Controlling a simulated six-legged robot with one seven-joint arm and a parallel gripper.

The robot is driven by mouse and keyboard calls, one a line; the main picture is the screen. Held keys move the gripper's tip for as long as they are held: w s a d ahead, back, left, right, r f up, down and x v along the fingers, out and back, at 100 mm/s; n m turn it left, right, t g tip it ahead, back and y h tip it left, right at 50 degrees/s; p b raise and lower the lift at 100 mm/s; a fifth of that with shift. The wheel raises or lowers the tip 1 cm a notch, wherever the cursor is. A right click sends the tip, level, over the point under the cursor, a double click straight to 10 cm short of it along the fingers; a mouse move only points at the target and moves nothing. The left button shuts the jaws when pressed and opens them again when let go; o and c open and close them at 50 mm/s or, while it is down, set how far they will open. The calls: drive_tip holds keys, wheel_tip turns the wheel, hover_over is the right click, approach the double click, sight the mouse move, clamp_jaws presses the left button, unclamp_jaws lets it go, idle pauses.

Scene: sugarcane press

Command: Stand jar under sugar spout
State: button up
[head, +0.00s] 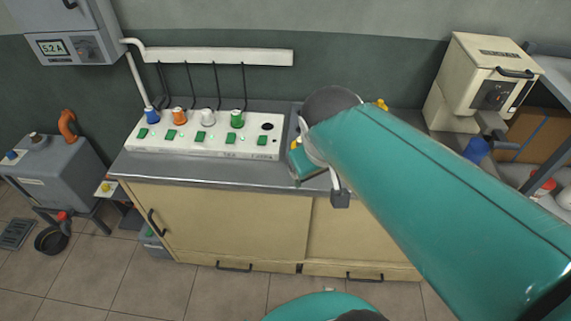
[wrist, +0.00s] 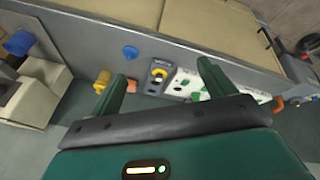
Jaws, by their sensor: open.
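No object is clearly recognisable as the sugar jar. A blue cup-like object (head: 476,150) is at the right, beside the cream machine (head: 487,85); a similar blue object shows at the left in the wrist view (wrist: 18,42). The cream machine has a grey spout-like part (head: 491,121) low on its front; I cannot tell if it is the sugar spout. My gripper (wrist: 162,72) is open with nothing between its fingers, above the grey counter. In the head view my arm hides most of the gripper and part of the counter.
A white socket strip (head: 205,136) with coloured plugs and green switches lies on the counter (head: 160,168), left of my arm. A red container (head: 546,182) stands at the right shelf. A grey box unit (head: 55,170) is at the left. Floor in front is largely clear.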

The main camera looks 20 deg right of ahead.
drive_tip(key=s+a+r+t+y, duration=0.1)
drive_tip(key=s+a+y, duration=0.1)
drive_tip(key=a, duration=0.4)
drive_tip(key=shift+s+a+r+t, duration=0.2)
drive_tip(key=shift+a+r+t, duration=0.1)
drive_tip(key=shift+a+r, duration=0.1)
drive_tip(key=shift+c, duration=0.4)
